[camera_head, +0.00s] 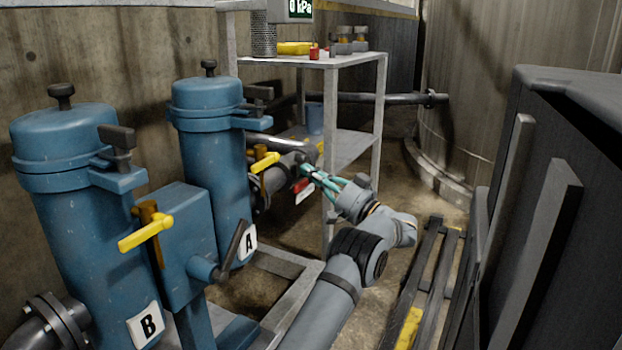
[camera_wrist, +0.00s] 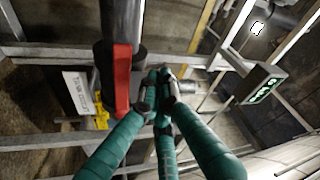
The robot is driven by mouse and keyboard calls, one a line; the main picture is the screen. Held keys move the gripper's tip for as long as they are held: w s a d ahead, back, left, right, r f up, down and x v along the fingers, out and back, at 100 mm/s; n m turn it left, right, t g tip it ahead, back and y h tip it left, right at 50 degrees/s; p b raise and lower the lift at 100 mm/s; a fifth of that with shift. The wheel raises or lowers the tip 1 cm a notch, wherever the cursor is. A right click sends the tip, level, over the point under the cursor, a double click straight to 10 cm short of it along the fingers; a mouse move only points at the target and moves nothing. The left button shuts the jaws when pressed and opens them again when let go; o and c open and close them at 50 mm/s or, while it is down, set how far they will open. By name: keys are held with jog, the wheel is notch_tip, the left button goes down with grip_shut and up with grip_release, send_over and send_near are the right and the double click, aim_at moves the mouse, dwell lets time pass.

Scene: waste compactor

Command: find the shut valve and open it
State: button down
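A red lever handle (camera_wrist: 122,82) sits on a dark fitting at the end of a grey pipe (camera_wrist: 122,20). In the wrist view it runs roughly in line with that pipe. In the head view the red handle (camera_head: 300,185) shows small, just left of my gripper (camera_head: 313,175). A white tag (camera_wrist: 77,92) hangs beside it, its writing unreadable. The teal fingers of my gripper (camera_wrist: 160,90) have their grey tips close together, right beside the handle; contact is unclear. Other valve handles are yellow: one on the nearer blue unit (camera_head: 145,233), one by the farther vessel (camera_head: 265,162).
Blue vessels marked B (camera_head: 65,190) and A (camera_head: 210,150) stand left. A grey metal shelf (camera_head: 350,65) stands behind my gripper, with a display (camera_head: 299,8) reading 0 kPa above. A dark container (camera_head: 560,190) bounds the right side; a slatted pallet (camera_head: 425,275) lies beside my arm.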

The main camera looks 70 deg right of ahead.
jog(key=s+f+p, duration=0.1)
jog(key=s+p, duration=0.2)
jog(key=s, duration=0.6)
jog(key=shift+s+a+f, duration=0.25)
jog(key=shift+a+f, duration=0.05)
jog(key=shift+a, duration=0.1)
jog(key=w+b, duration=0.4)
jog(key=w, duration=0.5)
jog(key=shift+d+f, duration=0.25)
jog(key=shift+d, duration=0.2)
jog(key=shift+w, duration=0.1)
